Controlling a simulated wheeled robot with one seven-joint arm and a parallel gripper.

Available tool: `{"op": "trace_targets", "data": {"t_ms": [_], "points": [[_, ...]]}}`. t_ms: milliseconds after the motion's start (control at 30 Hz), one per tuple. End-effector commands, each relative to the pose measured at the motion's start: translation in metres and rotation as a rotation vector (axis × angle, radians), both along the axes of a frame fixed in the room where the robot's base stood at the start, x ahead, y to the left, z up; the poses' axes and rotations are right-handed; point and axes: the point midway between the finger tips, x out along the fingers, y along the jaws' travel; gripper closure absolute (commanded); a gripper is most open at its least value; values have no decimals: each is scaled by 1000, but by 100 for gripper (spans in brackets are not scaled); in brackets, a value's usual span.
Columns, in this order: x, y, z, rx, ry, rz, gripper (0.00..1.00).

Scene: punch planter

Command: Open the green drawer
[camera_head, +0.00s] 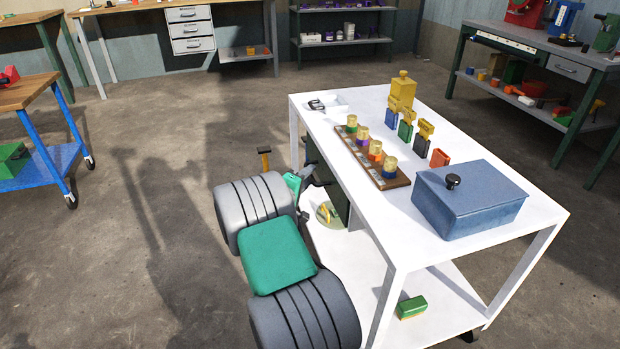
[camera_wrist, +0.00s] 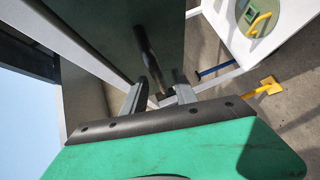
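The green drawer (camera_head: 333,188) is a dark green front under the white table's top, partly hidden behind my arm in the head view. In the wrist view its dark green face (camera_wrist: 105,30) fills the upper middle. A dark bar handle (camera_wrist: 150,58) stands out from it. My gripper (camera_wrist: 159,80) is open, its two grey fingers apart, and the handle's near end shows between them. I cannot tell whether either finger touches it. In the head view my gripper (camera_head: 318,176) is at the table's left side, close to the drawer front. The drawer looks shut.
The white table (camera_head: 475,185) carries a blue lidded box (camera_head: 470,200), a wooden rack (camera_head: 368,160) of yellow-topped pieces and several coloured holders. A green brush-like block (camera_head: 411,307) lies on its lower shelf. Floor to the left is open, up to a blue cart (camera_head: 45,170).

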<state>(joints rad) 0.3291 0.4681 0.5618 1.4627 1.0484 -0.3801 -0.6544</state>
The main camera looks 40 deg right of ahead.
Motion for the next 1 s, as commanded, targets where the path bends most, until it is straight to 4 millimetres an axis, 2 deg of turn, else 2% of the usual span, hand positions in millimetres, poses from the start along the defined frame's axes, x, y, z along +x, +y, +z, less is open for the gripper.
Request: {"op": "trace_targets", "data": {"t_ms": [133,400,800,1000], "points": [[5,-16,-4,2,-2,0,66],[6,-17,-3,2,-1,1,67],[6,-17,-3,3,-1,1,99],[6,-17,-3,3,-1,1,100]]}}
